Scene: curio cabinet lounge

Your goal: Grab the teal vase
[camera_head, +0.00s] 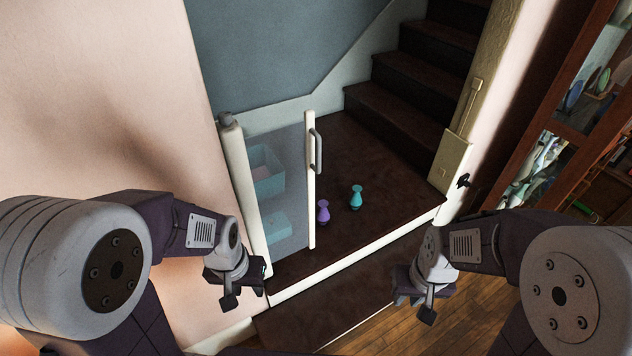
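The teal vase (356,198) stands upright on the dark landing floor at the foot of the stairs. A purple vase (323,211) stands just to its left and a little nearer, by the edge of the glass gate. My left gripper (240,292) is low and left of the vases, on the near side of the gate. My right gripper (416,303) is right of and nearer than the teal vase. Both grippers are apart from the vases and hold nothing that I can see.
A glass gate (285,183) with a white frame and grey handle (317,150) stands left of the vases. Teal boxes (266,172) show through it. Stairs (420,75) rise behind. A white-edged step (360,252) crosses in front. A cabinet (570,140) stands right.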

